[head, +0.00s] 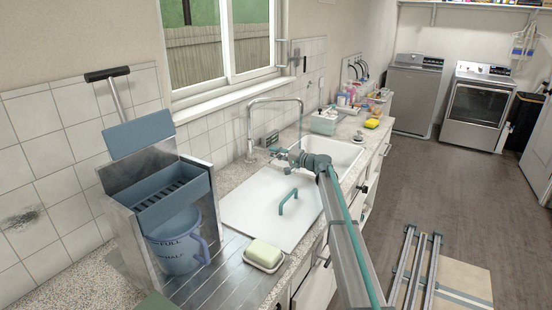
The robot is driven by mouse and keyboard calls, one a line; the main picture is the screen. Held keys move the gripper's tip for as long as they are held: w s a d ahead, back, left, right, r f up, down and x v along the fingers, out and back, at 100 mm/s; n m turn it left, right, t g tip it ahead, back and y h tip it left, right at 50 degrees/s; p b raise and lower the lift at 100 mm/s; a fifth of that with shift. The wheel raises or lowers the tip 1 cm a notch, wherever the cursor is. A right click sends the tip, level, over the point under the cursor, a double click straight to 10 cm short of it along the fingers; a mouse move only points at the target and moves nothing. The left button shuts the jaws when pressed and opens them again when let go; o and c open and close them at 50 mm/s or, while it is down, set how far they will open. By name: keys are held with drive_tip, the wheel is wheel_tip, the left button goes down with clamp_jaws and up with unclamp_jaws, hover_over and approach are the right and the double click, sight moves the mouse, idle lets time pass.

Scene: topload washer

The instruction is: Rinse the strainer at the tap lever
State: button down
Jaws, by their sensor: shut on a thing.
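The chrome gooseneck tap (249,125) stands at the back of the sink, its spout arching right toward the white basin (345,152). My gripper (273,152) is beside the tap's base, below the spout. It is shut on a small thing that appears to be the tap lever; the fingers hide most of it. I cannot make out a strainer for certain, nor any running water. A white board (252,212) with a green handle (288,200) covers the near part of the sink.
A soap bar (264,252) on a white dish is on the front counter. A metal holder (133,238) at left contains a blue jug (176,252) and slotted blue tray (172,195). Bottles and a yellow sponge (371,123) stand beyond the basin.

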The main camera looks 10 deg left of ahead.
drive_tip(key=shift+r, duration=0.35)
drive_tip(key=c, duration=1.2)
unclamp_jaws()
drive_tip(key=shift+o, duration=0.2)
drive_tip(key=shift+d, duration=0.1)
drive_tip(key=v, duration=1.1)
drive_tip(key=shift+s+d, duration=0.25)
drive_tip(key=shift+d, duration=0.05)
drive_tip(key=shift+d+f, duration=0.1)
